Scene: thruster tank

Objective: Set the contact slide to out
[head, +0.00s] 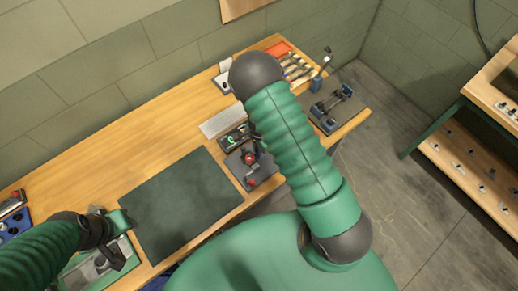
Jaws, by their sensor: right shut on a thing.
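A small dark grey fixture (238,171) with red knobs (252,183) stands on the bench right of the dark mat; it looks like the contact slide. My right arm reaches over the bench and partly covers it. My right gripper (257,147) is mostly hidden behind my forearm; its dark tip is at the fixture's upper red knob, shut on it as far as I can see. The slide's exact position is hidden. My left gripper (104,232) is at the lower left, over a green and grey device (95,268); its finger gap is not clear.
A dark green mat (180,205) lies empty on the wooden bench (85,150). A light ribbed block (222,121) and a dark tray (234,139) sit behind the fixture. A tool tray (290,62) and a grey clamp fixture (338,108) stand at the bench's far end.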

